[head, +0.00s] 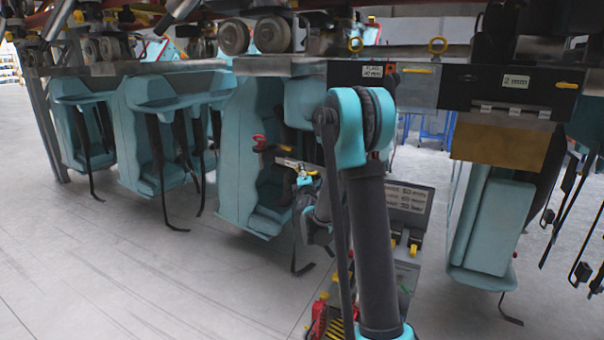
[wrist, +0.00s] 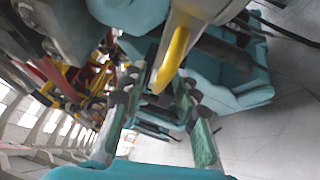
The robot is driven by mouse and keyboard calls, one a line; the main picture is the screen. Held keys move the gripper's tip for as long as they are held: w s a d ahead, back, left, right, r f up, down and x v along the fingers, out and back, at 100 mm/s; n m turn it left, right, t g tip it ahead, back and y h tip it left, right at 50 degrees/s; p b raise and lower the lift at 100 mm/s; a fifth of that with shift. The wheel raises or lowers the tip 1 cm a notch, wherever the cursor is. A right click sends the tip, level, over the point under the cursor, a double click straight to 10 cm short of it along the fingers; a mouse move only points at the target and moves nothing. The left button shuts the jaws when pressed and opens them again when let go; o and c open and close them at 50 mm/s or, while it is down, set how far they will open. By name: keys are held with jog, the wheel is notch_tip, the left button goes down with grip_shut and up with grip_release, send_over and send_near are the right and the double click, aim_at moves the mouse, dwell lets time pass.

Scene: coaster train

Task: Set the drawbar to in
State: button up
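In the wrist view a yellow handle (wrist: 173,55) hangs from a pale metal part. My gripper (wrist: 165,82) is open, its two green-padded fingers apart, with the handle's lower end at or between the fingertips. I cannot tell whether they touch. In the head view my gripper (head: 304,181) is small and partly hidden, close to the bar's right end.
Teal seats (head: 145,130) hang in a row under the track beam. A red knob (head: 259,142) sits left of the bar. A panel with several labels (head: 408,200) stands behind my arm. Black straps hang below the seats. Open floor lies at the left front.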

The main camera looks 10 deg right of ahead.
jog(key=shift+s, duration=0.15)
jog(key=s+f, duration=0.1)
jog(key=s, duration=1)
jog(key=shift+s+a+f, duration=0.2)
jog(key=shift+s+f, duration=0.05)
jog(key=shift+s, duration=0.1)
